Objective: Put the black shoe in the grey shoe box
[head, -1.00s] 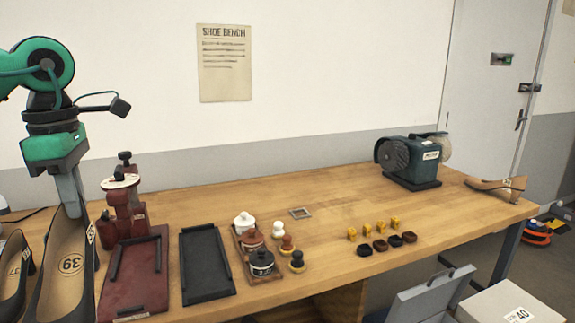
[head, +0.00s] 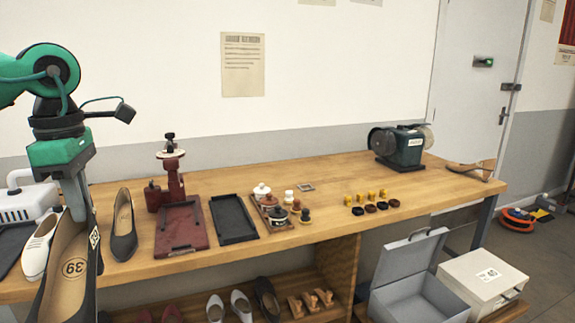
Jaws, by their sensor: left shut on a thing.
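My left gripper (head: 77,212) comes in from the left and points down. It is shut on the upper rim of a black shoe (head: 66,280) with a tan insole marked 39. The shoe hangs large in the foreground, in front of the bench, its lower end cut off by the picture edge. A grey box (head: 413,287) with its lid (head: 409,255) raised stands open and looks empty at the lower right, below bench height. This looks like the grey shoe box. My right gripper is not in view.
A second black shoe (head: 123,228) and a white shoe (head: 40,245) stand on the bench (head: 330,221). A closed white box (head: 484,280) sits right of the grey box. A red stand (head: 181,228), black tray (head: 233,220) and polish pots (head: 279,217) occupy the bench.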

